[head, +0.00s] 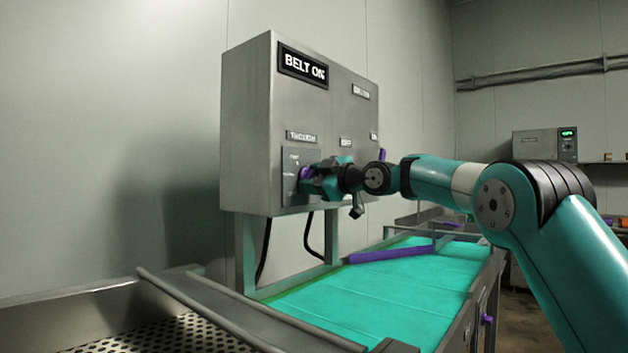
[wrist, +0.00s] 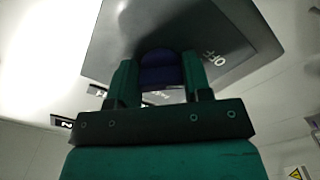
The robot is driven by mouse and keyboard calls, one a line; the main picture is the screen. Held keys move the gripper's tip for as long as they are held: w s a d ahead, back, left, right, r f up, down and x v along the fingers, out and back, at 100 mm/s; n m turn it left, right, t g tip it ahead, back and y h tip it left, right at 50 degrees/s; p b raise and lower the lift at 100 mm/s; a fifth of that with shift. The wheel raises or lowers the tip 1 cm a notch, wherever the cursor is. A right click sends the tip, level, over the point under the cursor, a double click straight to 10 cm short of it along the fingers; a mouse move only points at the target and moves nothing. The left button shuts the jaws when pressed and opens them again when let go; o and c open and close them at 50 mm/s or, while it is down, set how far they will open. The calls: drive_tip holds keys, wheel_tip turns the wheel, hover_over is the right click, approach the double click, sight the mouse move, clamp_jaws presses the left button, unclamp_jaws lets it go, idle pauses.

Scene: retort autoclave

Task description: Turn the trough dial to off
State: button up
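The trough dial is a purple knob (head: 305,174) on a small plate under the "TROUGH" label (head: 301,137), low on the left of the grey control box's front. My gripper (head: 312,180) is at the dial and covers much of it in the head view. In the wrist view, the dark purple dial (wrist: 160,75) lies between my two green fingers (wrist: 160,82), with no clear gap on either side. White letters (wrist: 214,58) show on the plate beside it, only partly readable. The dial's exact pointing direction is hidden.
The grey control box (head: 248,120) carries a "BELT ON" sign (head: 303,66) and other labels to the right. Below is a teal belt (head: 370,290) with a purple bar (head: 390,254) across it. A perforated metal tray (head: 150,335) is at the front left.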

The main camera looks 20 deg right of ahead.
drive_tip(key=o, duration=0.4)
drive_tip(key=b+v, duration=0.6)
drive_tip(key=v, duration=1.1)
drive_tip(key=shift+s+b, duration=0.15)
drive_tip(key=shift+b, duration=0.25)
drive_tip(key=shift+d, duration=0.15)
